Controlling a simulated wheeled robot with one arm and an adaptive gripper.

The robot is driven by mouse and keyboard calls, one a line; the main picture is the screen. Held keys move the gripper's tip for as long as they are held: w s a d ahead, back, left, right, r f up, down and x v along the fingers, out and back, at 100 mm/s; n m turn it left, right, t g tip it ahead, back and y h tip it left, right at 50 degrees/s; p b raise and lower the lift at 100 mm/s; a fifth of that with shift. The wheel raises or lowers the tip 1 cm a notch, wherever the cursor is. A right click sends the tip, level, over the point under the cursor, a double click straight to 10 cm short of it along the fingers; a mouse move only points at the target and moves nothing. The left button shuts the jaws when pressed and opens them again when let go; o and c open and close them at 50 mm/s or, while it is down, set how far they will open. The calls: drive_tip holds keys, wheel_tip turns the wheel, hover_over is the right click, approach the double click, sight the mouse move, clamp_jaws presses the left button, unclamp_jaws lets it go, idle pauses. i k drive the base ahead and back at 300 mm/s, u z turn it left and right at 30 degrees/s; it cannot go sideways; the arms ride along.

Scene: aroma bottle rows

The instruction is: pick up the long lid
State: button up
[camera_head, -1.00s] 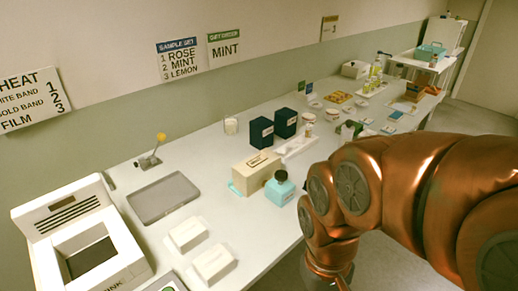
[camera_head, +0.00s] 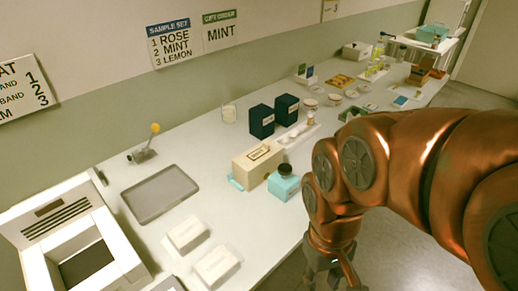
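I cannot tell for sure which thing is the long lid. A beige box (camera_head: 257,166) with a label on top stands mid-table, touching or close to a light blue piece at its left. A long white holder (camera_head: 297,135) lies behind it, with small items on it. A light blue bottle with a dark cap (camera_head: 284,184) stands right of the box. My gripper (camera_head: 336,278) hangs past the table's front edge at the bottom, apart from these things. Its fingertips are too dark and cut off to show whether it is open.
Two dark blue boxes (camera_head: 262,121) stand behind the beige box. A grey tray (camera_head: 160,194), two white boxes (camera_head: 216,266) and a white machine (camera_head: 75,250) fill the left side. Several small items crowd the far right. Bare table lies between the tray and the beige box.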

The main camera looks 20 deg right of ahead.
sight(248, 174)
drive_tip(key=u, duration=2.95)
drive_tip(key=k, duration=0.75)
drive_tip(key=z, duration=1.25)
drive_tip(key=i, duration=0.5)
drive_tip(key=z, duration=0.05)
